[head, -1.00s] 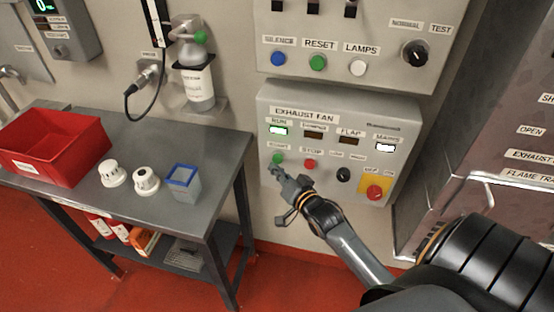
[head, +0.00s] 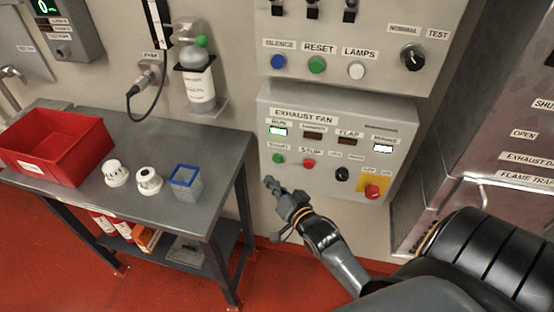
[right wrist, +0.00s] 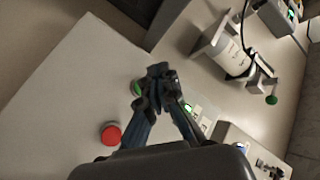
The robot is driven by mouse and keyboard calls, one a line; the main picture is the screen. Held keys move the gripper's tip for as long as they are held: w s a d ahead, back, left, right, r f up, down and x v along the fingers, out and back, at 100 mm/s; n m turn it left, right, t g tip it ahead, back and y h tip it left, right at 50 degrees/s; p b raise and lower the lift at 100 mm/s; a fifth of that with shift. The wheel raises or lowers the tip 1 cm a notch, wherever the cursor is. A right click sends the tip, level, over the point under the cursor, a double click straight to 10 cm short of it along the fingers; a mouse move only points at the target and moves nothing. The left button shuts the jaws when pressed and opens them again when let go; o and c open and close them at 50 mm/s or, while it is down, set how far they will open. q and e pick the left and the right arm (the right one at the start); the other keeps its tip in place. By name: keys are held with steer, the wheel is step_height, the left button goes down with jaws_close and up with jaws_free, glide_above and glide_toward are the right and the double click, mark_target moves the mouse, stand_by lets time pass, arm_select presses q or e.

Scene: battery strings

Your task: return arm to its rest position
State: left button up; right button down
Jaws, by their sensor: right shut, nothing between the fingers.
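My right gripper (head: 270,183) is shut and empty in the head view. It hangs in front of the wall just below the exhaust fan panel (head: 330,122), apart from the green start button (head: 278,158). The panel's RUN lamp (head: 278,131) is lit. In the right wrist view the shut fingers (right wrist: 158,72) point toward the panel face, partly covering the green button (right wrist: 136,88), with the red stop button (right wrist: 110,133) to the left. My left gripper is not in view.
A grey table (head: 215,160) stands at the left with a red bin (head: 60,165), two white detectors and a blue-rimmed container (head: 186,181). A metal cabinet (head: 500,130) stands at the right. A gas bottle (head: 198,80) hangs on the wall. Red floor lies below.

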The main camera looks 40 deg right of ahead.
stand_by(0.5)
steer(key=s+a+f+n+g, duration=0.25)
steer(key=s+f, duration=0.25)
steer(key=f, duration=0.6)
steer(key=s+a+f+n+g+y, duration=0.1)
steer(key=s+f+g, duration=0.3)
steer(key=f, duration=0.6)
steer(key=s+a+f+n+g, duration=0.2)
steer(key=s+f, duration=0.4)
steer(key=f, duration=0.5)
steer(key=s+f+n+g, duration=0.1)
steer(key=s+f, duration=0.3)
steer(key=s, duration=0.5)
steer(key=s+a+f+n+g, duration=0.1)
steer(key=s+f+n+g, duration=0.1)
steer(key=s+f, duration=0.3)
steer(key=s+a+f+n+g, duration=0.1)
steer(key=s+f+g, duration=0.3)
steer(key=s, duration=0.9)
steer(key=shift+a+f+n, duration=0.2)
steer(key=shift+f+n, duration=0.25)
steer(key=shift+n, duration=0.1)
